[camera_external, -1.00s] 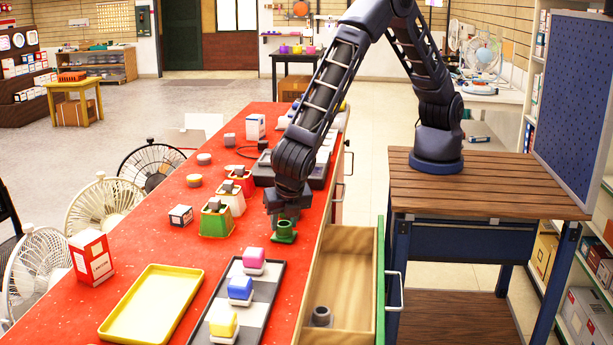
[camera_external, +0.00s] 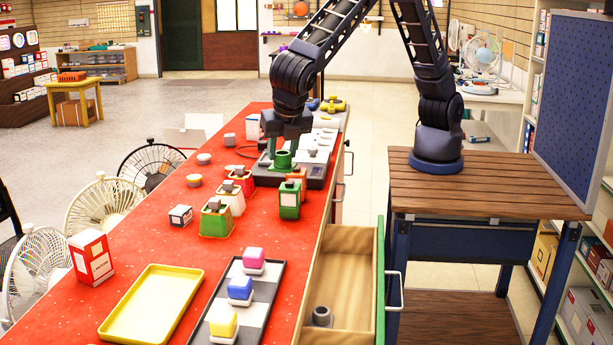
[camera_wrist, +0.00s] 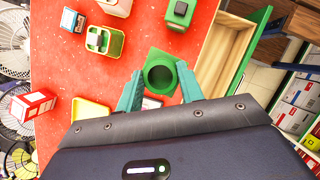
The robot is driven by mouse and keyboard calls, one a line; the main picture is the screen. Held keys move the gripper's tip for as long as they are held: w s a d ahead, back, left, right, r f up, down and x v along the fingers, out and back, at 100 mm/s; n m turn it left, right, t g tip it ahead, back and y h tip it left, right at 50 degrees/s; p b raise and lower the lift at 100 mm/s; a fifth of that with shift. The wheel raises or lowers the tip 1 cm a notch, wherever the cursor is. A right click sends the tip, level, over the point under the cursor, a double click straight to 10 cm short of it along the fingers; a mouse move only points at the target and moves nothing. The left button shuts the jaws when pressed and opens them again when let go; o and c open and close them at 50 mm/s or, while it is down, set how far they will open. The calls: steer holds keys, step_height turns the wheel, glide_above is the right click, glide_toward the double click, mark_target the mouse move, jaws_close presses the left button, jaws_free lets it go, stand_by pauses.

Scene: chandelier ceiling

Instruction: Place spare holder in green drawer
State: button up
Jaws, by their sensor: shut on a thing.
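My gripper (camera_external: 284,146) is shut on a green holder (camera_external: 284,159), a round hollow cup on a flat square base. It is held above the red counter, near the dark grey device in the external view. In the wrist view the holder (camera_wrist: 160,73) sits between my two teal fingertips (camera_wrist: 160,84), its dark opening facing the camera. The drawer with the green front (camera_external: 380,285) is pulled open at the counter's right side, lower right of my gripper. A grey round ring-like piece (camera_external: 322,316) lies inside it. The drawer (camera_wrist: 214,55) also shows upper right in the wrist view.
A green block with a grey top (camera_external: 290,200) stands on the counter between gripper and drawer. Several coloured holders with grey blocks (camera_external: 216,221) stand to the left. Most of the drawer floor is bare.

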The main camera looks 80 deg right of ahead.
steer(key=s+d+f+n+t, duration=0.1)
steer(key=s+d+f+n, duration=0.2)
steer(key=s+f, duration=0.4)
steer(key=n+y, duration=0.1)
steer(key=n, duration=0.2)
glide_above(332, 272)
steer(key=s+a, duration=0.1)
steer(key=s, duration=0.1)
step_height(332, 272, down, 8)
steer(key=shift+t, duration=0.3)
step_height(332, 272, down, 20)
steer(key=shift+f, duration=0.1)
steer(key=o, duration=1)
steer(key=v, duration=1.2)
steer(key=shift+d, duration=0.25)
